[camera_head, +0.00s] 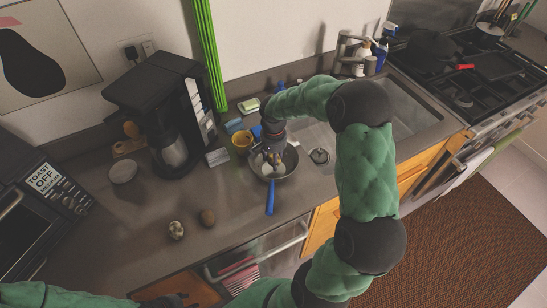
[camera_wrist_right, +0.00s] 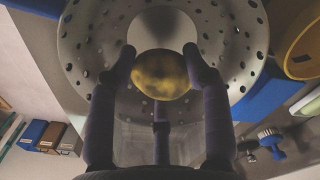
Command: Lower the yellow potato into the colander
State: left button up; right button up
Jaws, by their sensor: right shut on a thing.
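The yellow potato (camera_wrist_right: 160,75) is pinched between the fingertips of my right gripper (camera_wrist_right: 161,65) in the right wrist view. The colander (camera_wrist_right: 232,60), grey with many holes, surrounds the potato in that view. In the head view the colander (camera_head: 288,166) stands on the counter with its blue handle (camera_head: 270,198) pointing to the front. My right gripper (camera_head: 271,152) reaches down over its bowl and mostly hides the potato there. I cannot tell if the potato touches the colander's bottom. My left gripper (camera_head: 172,300) is low at the picture's bottom edge, too dark to read.
A yellow cup (camera_head: 242,143) stands close to the colander's left. A black coffee maker (camera_head: 165,110) stands left, the sink (camera_head: 410,110) right. The counter's left front is mostly free.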

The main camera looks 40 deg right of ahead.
jog(key=shift+f+b, duration=1.5)
jog(key=shift+f, duration=0.6)
dwell(1.1)
jog(key=o, duration=1.3)
notch_tip(320, 180, up, 12)
jog(key=shift+r, duration=0.1)
